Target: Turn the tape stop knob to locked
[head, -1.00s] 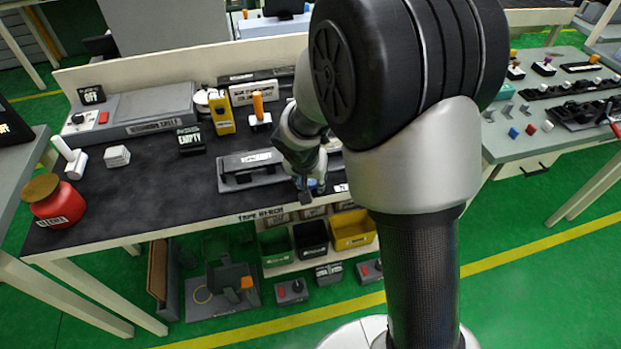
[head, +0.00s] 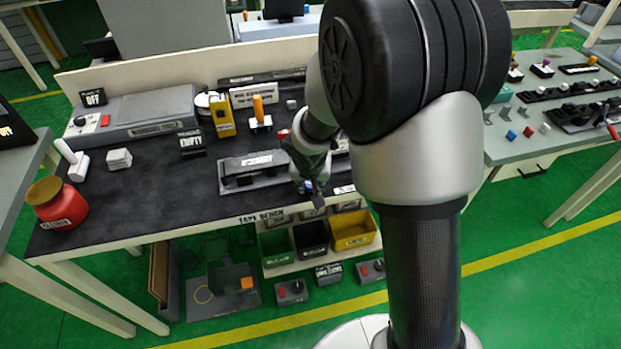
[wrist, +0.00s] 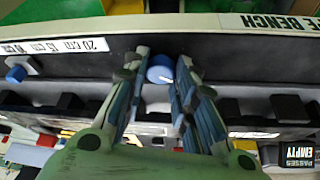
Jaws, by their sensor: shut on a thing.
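The blue tape stop knob (wrist: 160,72) with a white mark sits between my fingertips in the wrist view. My gripper (wrist: 162,62) is shut on it, one finger on each side. In the head view my gripper (head: 313,192) is low at the front edge of the black-topped tape bench (head: 120,205), and the knob is mostly hidden there. Lock markings by the knob cannot be read. Left of it in the wrist view is a second blue knob (wrist: 15,74), beside a white label (wrist: 65,46) reading 20 cm and 15 cm.
A grey fixture with a black bar (head: 250,172) lies left of my gripper. A yellow box (head: 223,117) and an orange-handled part (head: 258,108) stand behind. A red jar (head: 60,208) is at far left. Green, black and yellow bins (head: 352,230) sit under the bench.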

